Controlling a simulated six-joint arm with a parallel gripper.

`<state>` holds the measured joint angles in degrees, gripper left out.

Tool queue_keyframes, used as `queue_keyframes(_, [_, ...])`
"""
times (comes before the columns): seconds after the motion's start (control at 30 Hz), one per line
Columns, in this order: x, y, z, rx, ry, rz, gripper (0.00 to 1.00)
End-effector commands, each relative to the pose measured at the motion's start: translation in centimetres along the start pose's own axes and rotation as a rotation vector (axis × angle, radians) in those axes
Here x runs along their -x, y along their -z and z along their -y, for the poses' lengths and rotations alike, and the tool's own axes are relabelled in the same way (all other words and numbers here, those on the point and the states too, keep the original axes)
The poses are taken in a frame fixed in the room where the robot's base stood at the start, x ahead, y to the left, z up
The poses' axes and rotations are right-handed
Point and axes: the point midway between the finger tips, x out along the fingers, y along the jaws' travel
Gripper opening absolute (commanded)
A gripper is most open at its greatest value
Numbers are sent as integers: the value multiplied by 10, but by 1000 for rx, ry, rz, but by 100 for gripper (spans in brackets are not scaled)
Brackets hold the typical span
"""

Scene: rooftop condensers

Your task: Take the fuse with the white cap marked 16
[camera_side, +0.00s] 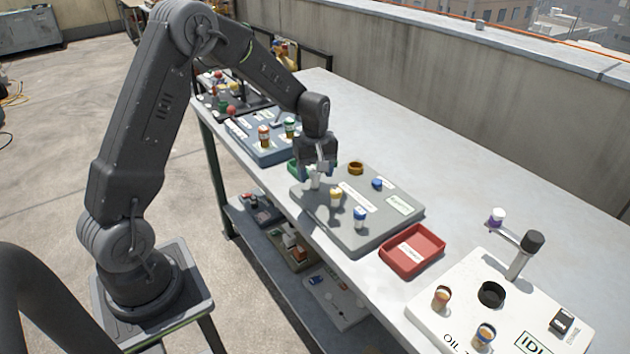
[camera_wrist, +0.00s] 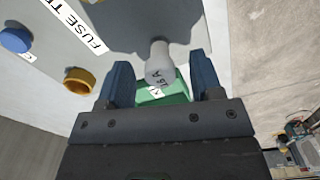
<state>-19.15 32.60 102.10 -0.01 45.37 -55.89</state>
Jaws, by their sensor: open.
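The fuse with the white cap (camera_wrist: 160,65) stands upright on the grey fuse tray (camera_side: 370,238). Its cap mark looks like "16 A" upside down in the wrist view. My gripper (camera_side: 319,172) is low over the tray's left end, pointing down. In the wrist view its two blue fingers (camera_wrist: 163,84) are apart, with the white fuse between and slightly beyond them. In the side view the fuse (camera_side: 314,182) shows partly below the fingers. I cannot tell whether either finger touches it.
A yellow-capped fuse (camera_side: 336,196) and a blue-capped fuse (camera_side: 360,216) stand close by on the tray. A green container (camera_wrist: 172,92) sits just past the tray. A red bin (camera_side: 430,258) lies right.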

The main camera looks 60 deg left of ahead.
Motion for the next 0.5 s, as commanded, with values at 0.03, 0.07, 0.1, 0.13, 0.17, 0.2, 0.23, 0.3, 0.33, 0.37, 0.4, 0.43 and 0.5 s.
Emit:
queue_keyframes(0.03, [-5, 0, 0, 0, 1, 0, 60])
queue_keyframes(0.07, [-7, 0, 0, 0, 0, 0, 60])
queue_keyframes(0.1, [-9, 0, 0, 0, 0, 0, 60])
queue_keyframes(0.13, [-10, 0, 0, 0, 0, 0, 60])
queue_keyframes(0.17, [-10, 0, 0, 0, 0, 0, 60])
queue_keyframes(0.2, [-10, 0, 0, 0, -1, 0, 60])
queue_keyframes(0.23, [-10, 0, 0, 0, -1, -1, 60])
queue_keyframes(0.3, [-10, 0, 0, 0, -1, -1, 60])
queue_keyframes(0.33, [-10, 0, 0, 0, -1, -1, 60])
queue_keyframes(0.37, [-10, 0, 0, 0, -1, -1, 57])
queue_keyframes(0.4, [-10, 0, 0, 0, -1, -1, 53])
queue_keyframes(0.43, [-10, 0, 0, 0, -1, -1, 50])
queue_keyframes(0.5, [-10, 0, 0, 0, -1, -1, 43])
